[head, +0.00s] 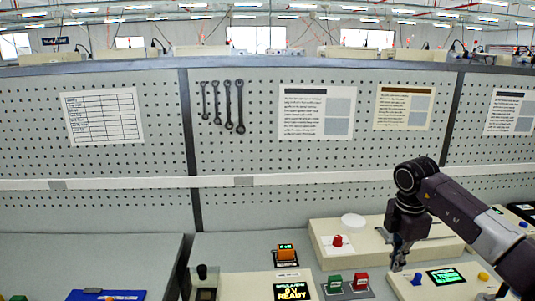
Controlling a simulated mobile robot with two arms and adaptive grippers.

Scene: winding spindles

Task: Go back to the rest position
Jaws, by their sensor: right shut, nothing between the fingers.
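My right gripper (399,258) is at the lower right, pointing down above the devices on the bench. Its fingers are together with nothing held between them. The arm reaches in from the right edge. My left gripper is not in view. A beige box (450,248) with a red knob (337,241) and a white round part (353,222) on it stands just behind the gripper. A panel with a green display (445,276) and a blue knob (417,279) lies right by the fingertips. I cannot tell whether the fingers touch anything.
A blue tray (107,296) lies at lower left. A pegboard wall (240,200) with wrenches and sheets closes off the back. The left bench (80,257) is mostly clear.

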